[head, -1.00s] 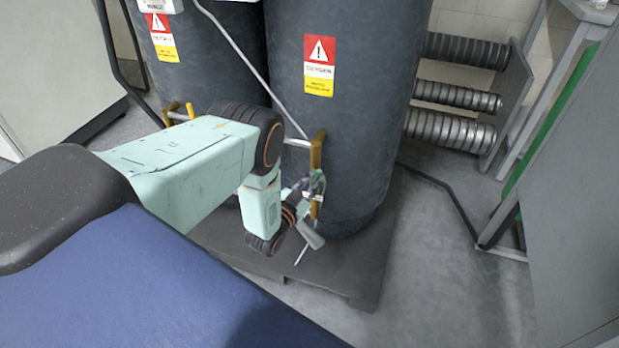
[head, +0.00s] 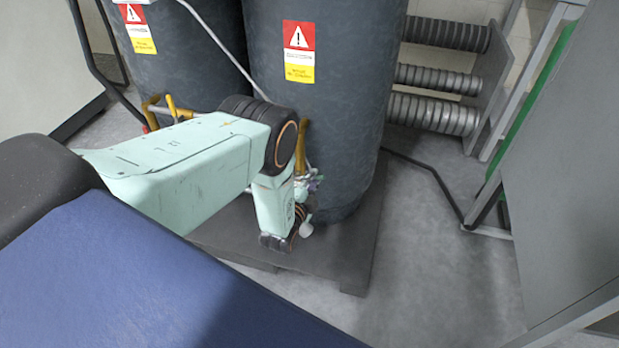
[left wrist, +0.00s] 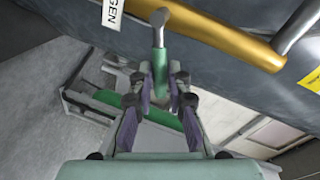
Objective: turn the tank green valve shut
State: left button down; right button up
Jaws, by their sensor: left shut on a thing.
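The tank green valve's handle (left wrist: 160,62) shows in the left wrist view as a short green lever on a silver stem. It points down the picture, crosswise to the yellow pipe (left wrist: 225,42). My left gripper (left wrist: 162,85) is shut on the green handle, one finger on each side of it. In the head view my left gripper (head: 308,190) is low in front of the right dark tank (head: 350,110), beside the yellow pipe (head: 302,145). My wrist hides most of the valve there. My right gripper is not in view.
A second dark tank (head: 190,60) stands to the left. Both tanks stand on a dark low platform (head: 340,255). Ribbed grey cylinders (head: 435,112) are on a rack behind at right. A grey panel (head: 570,160) stands at far right. Grey floor (head: 430,270) is clear between.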

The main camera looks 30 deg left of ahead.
pick_arm(q)
jog(key=shift+d+f+m+g+y+b, duration=0.2)
jog(key=shift+f+m+b, duration=0.25)
jog(key=shift+m, duration=0.4)
jog(key=shift+a+f+m+g+y+b, duration=0.1)
jog(key=shift+f+m+y+b, duration=0.2)
jog(key=shift+f+m, duration=0.4)
jog(key=shift+r, duration=0.1)
jog(key=c, duration=1.3)
grip_release()
jog(key=shift+d, duration=0.1)
jog(key=v, duration=1.2)
